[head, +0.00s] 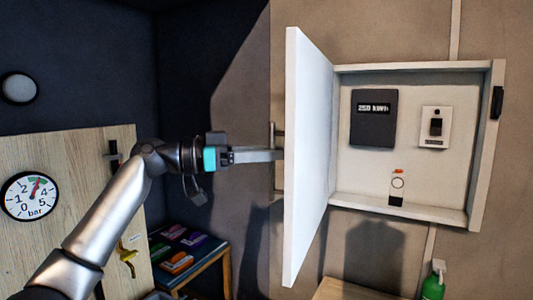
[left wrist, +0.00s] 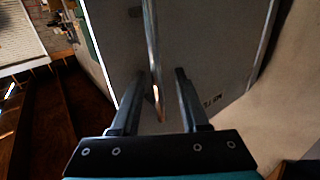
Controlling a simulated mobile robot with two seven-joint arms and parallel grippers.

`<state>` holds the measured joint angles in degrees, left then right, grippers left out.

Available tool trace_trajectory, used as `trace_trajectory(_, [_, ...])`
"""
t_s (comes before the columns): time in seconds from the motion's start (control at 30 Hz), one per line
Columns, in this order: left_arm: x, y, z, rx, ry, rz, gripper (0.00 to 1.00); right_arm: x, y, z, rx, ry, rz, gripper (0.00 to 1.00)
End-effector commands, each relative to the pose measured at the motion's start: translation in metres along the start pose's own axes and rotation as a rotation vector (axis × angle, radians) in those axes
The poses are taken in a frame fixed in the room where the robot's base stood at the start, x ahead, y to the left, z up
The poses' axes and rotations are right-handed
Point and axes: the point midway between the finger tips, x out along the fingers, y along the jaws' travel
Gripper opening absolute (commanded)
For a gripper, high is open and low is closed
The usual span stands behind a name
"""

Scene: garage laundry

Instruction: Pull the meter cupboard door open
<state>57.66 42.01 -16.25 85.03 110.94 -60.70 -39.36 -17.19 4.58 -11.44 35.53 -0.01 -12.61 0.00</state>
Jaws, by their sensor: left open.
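The white meter cupboard door (head: 307,150) stands wide open in the head view, swung out to the left of the cupboard (head: 485,150). Its bar handle (head: 273,130) is on the door's outer face, on the left. My left gripper (head: 278,155) is beside that face at the handle, partly hidden behind the door's edge. In the left wrist view the open fingers (left wrist: 160,85) lie either side of the handle bar (left wrist: 153,45), with gaps. The grey door face (left wrist: 215,60) is beyond, with partly hidden lettering. My right gripper is not in view.
Inside the cupboard are a dark meter (head: 374,118), a switch (head: 434,127) and a small tagged item (head: 397,188). A wooden panel with a pressure gauge (head: 30,196) stands at left. A small table (head: 205,262) and a green bottle (head: 434,282) are below.

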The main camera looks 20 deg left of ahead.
Motion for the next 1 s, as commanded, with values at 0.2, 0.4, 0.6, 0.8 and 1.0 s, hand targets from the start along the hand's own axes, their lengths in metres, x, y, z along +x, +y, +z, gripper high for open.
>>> trace_trajectory(0.2, [-0.019,-0.001,0.002,0.0,0.0,-0.004,0.45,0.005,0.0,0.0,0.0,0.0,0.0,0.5])
trace_trajectory(0.4, [-0.064,-0.001,0.003,0.0,0.0,-0.004,0.45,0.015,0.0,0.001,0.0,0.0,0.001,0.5])
trace_trajectory(0.6, [-0.111,-0.001,0.002,0.0,-0.001,-0.004,0.45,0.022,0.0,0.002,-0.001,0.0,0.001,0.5])
trace_trajectory(0.8, [-0.142,0.0,0.001,0.0,0.0,-0.002,0.45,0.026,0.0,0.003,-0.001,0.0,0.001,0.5])
trace_trajectory(1.0, [-0.152,0.0,0.0,0.0,0.0,0.0,0.45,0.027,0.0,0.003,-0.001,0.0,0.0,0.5])
